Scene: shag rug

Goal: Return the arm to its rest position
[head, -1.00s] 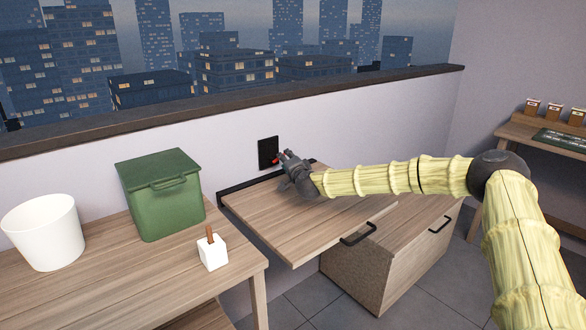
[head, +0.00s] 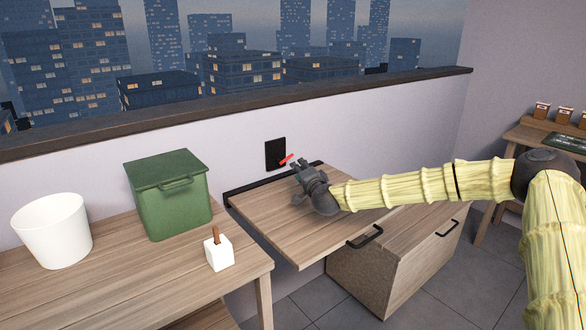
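My arm, in pale yellow ribbed covering, reaches in from the right of the head view. My dark gripper (head: 299,165) is at its far end, over the back of the fold-down wooden surface (head: 290,222). The fingertips point toward the wall, just right of and below a black wall plate (head: 275,153) with a red lever (head: 286,160). A small gap seems to show between the fingers and the red lever. I see nothing held, but the fingers are too small to tell their opening.
A wooden table (head: 110,275) at left bears a white bucket (head: 52,232), a green lidded bin (head: 170,200) and a white block with a brown stick (head: 219,252). A wooden cabinet (head: 385,260) stands below my arm. A shelf with small jars (head: 541,111) is at far right.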

